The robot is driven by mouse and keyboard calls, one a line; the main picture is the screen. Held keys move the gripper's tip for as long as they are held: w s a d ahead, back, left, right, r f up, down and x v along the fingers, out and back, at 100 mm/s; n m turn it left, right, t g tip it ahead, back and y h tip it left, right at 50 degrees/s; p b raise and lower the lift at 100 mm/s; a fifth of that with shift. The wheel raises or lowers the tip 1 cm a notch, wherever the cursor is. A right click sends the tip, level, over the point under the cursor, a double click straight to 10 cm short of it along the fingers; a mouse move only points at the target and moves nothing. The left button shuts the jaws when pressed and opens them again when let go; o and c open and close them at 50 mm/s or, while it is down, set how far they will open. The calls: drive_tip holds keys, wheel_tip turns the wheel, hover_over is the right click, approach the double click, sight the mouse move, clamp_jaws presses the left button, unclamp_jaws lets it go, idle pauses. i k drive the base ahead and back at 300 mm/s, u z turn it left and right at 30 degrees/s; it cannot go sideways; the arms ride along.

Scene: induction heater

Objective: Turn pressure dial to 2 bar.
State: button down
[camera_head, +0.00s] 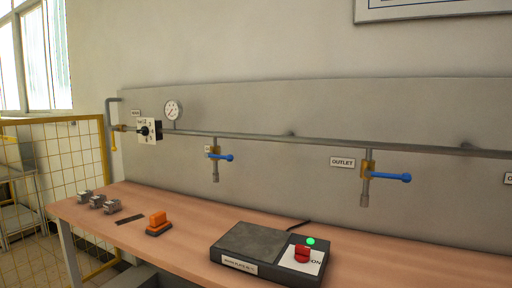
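The pressure dial is a black knob (145,131) on a white square plate (154,138) at the left end of the wall pipe. Its setting is too small to read. A round white pressure gauge (173,110) with a dark needle stands above the pipe, just right of the dial; its reading is too small to tell. My gripper and arm are not in view.
Blue-handled valves (222,157) and (392,177) hang from the grey pipe (330,143). The wooden table (190,205) below holds a heater box (250,243) with red switch and green light, an orange block (158,220), and several metal parts (97,201). A yellow fence (60,150) stands left.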

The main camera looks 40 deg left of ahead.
sight(144, 130)
drive_tip(key=u, duration=1.75)
drive_tip(key=k, duration=0.55)
drive_tip(key=u, duration=0.65)
drive_tip(key=i, duration=0.6)
drive_tip(key=u, duration=1.2)
drive_tip(key=i, duration=1.55)
drive_tip(key=u, duration=0.2)
drive_tip(key=i, duration=1.5)
drive_tip(key=z, duration=1.1)
drive_tip(key=i, duration=0.75)
drive_tip(key=z, duration=0.95)
